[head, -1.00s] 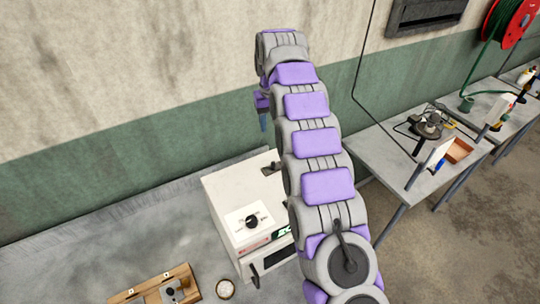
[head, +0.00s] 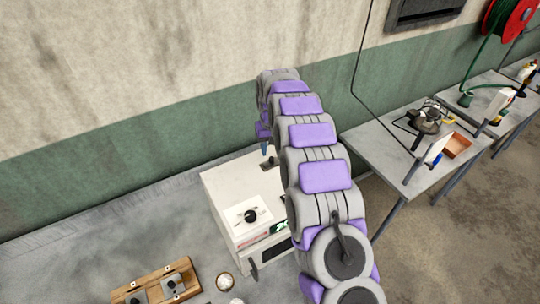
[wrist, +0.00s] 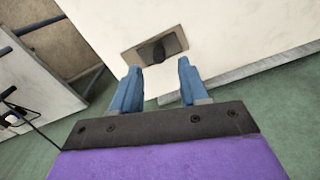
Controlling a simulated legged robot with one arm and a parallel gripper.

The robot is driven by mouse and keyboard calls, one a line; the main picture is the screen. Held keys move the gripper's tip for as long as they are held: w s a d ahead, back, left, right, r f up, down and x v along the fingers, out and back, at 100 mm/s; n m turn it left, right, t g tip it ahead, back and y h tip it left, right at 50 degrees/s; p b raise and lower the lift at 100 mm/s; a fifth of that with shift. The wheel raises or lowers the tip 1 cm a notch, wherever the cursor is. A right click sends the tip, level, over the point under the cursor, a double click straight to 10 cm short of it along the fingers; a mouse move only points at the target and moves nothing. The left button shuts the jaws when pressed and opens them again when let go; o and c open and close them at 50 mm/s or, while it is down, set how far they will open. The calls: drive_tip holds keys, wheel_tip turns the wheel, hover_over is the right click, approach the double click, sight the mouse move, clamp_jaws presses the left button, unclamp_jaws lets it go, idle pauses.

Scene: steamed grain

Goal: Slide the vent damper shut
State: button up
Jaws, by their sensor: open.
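The vent damper (wrist: 177,43) is a small tan-grey plate with a dark slot and a black knob (wrist: 158,53), set in the white top of the oven (wrist: 225,35). In the head view the damper (head: 268,162) shows as a small dark patch near the back of the oven top (head: 228,187). My gripper (wrist: 158,70) is open and empty, its two blue fingers apart and pointing toward the knob, with none of them visibly touching it. In the head view my gripper (head: 264,147) hangs just above the damper. How far the slot is uncovered is hard to tell.
A wooden board with metal pieces (head: 155,285) and a small round dish (head: 226,282) are in front. The wall (head: 150,150) is close behind. Another table (head: 385,150) with a burner stands right.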

sight(271, 157)
drive_tip(key=f, duration=0.3)
drive_tip(key=shift+d+f, duration=0.2)
drive_tip(key=shift+f, duration=0.2)
drive_tip(key=shift+a+f+p, duration=0.15)
drive_tip(key=shift+f+p, duration=0.15)
drive_tip(key=shift+f, duration=0.15)
drive_tip(key=shift+a+f, duration=0.1)
drive_tip(key=shift+a, duration=0.1)
